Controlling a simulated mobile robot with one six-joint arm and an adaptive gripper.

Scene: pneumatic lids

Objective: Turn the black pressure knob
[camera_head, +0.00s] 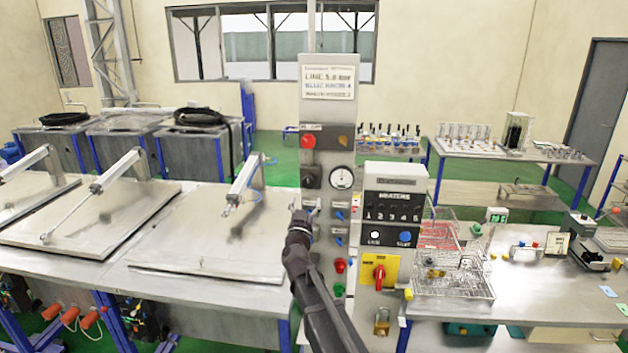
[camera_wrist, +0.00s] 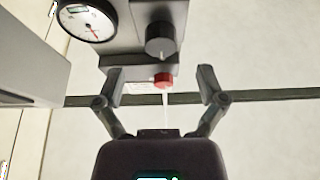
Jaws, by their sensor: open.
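The black pressure knob (camera_head: 310,177) sits on the grey upright control panel, left of the round white gauge (camera_head: 342,177) and below a red button (camera_head: 308,141). In the wrist view the panel appears upside down: the black knob (camera_wrist: 160,38) is at top centre, the gauge (camera_wrist: 88,22) to its left, the red button (camera_wrist: 163,80) below it. My gripper (camera_wrist: 160,78) is open and empty, its two fingers spread apart on either side of the red button's place in the picture. The knob appears beyond the fingertips, not between them. In the head view my gripper (camera_head: 298,218) is below the knob.
Blue-handled valves (camera_head: 339,215) and red and green buttons sit lower on the panel. A heater box (camera_head: 393,205) with a red switch stands right of it. Flat metal lids (camera_head: 205,235) with pneumatic cylinders lie on the left table. Wire baskets (camera_head: 452,282) stand on the right table.

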